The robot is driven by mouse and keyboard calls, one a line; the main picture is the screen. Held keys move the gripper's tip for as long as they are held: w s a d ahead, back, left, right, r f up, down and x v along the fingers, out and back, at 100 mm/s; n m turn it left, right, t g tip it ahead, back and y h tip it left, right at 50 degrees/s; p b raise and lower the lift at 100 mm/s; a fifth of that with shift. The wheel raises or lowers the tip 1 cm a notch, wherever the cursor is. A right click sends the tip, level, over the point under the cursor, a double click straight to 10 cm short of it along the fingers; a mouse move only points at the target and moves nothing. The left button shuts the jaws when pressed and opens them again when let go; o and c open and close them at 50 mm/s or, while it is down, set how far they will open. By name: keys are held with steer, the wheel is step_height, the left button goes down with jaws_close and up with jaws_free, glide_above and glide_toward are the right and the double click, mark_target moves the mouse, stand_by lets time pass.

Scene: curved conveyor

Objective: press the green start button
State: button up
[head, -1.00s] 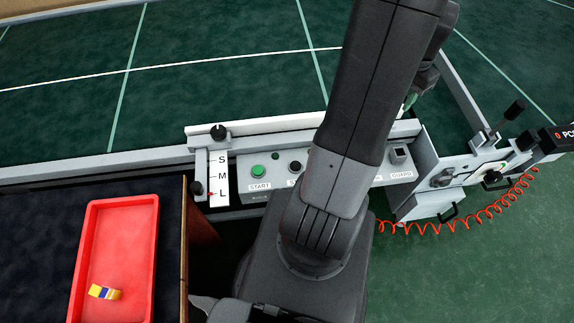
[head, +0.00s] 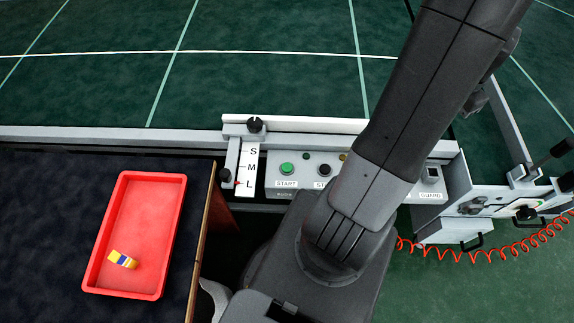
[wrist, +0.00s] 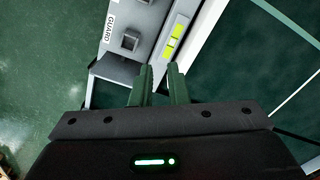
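The green start button (head: 287,169) is a round raised cap above the START label, on the left part of the grey control panel (head: 311,183) in the head view. It is in plain sight, left of my arm. My gripper (wrist: 160,67) shows in the wrist view with a narrow gap between its two fingers and nothing held. It is near the GUARD end of the panel, by a dark square fitting (wrist: 130,40). The start button is not in the wrist view. In the head view my arm hides the middle of the panel, and my gripper cannot be made out.
A size scale (head: 246,168) marked S, M, L stands just left of the start button. A red tray (head: 105,232) holding a small yellow, white and blue block (head: 122,259) lies on the dark table at left. A coiled red hose (head: 480,254) hangs at right.

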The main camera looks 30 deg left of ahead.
jaws_close()
stand_by(0.5)
stand_by(0.9)
steer(key=a+f+n+h+p, duration=0.1)
steer(key=a+n+h, duration=0.2)
steer(key=n, duration=0.8)
steer(key=a+f+n+h+p, duration=0.1)
steer(key=a+n, duration=0.4)
steer(key=n, duration=0.6)
steer(key=w+a+f+n+h, duration=0.1)
steer(key=a+f+n+h, duration=0.2)
steer(key=n, duration=0.8)
steer(key=shift+w+a+h+p, duration=0.1)
steer(key=shift+a+h+p, duration=0.3)
steer(key=shift+a+h, duration=0.45)
steer(key=n, duration=0.1)
steer(key=a+n+t, duration=0.1)
steer(key=n, duration=0.1)
steer(key=shift+w+h, duration=0.15)
steer(key=shift+h, duration=0.1)
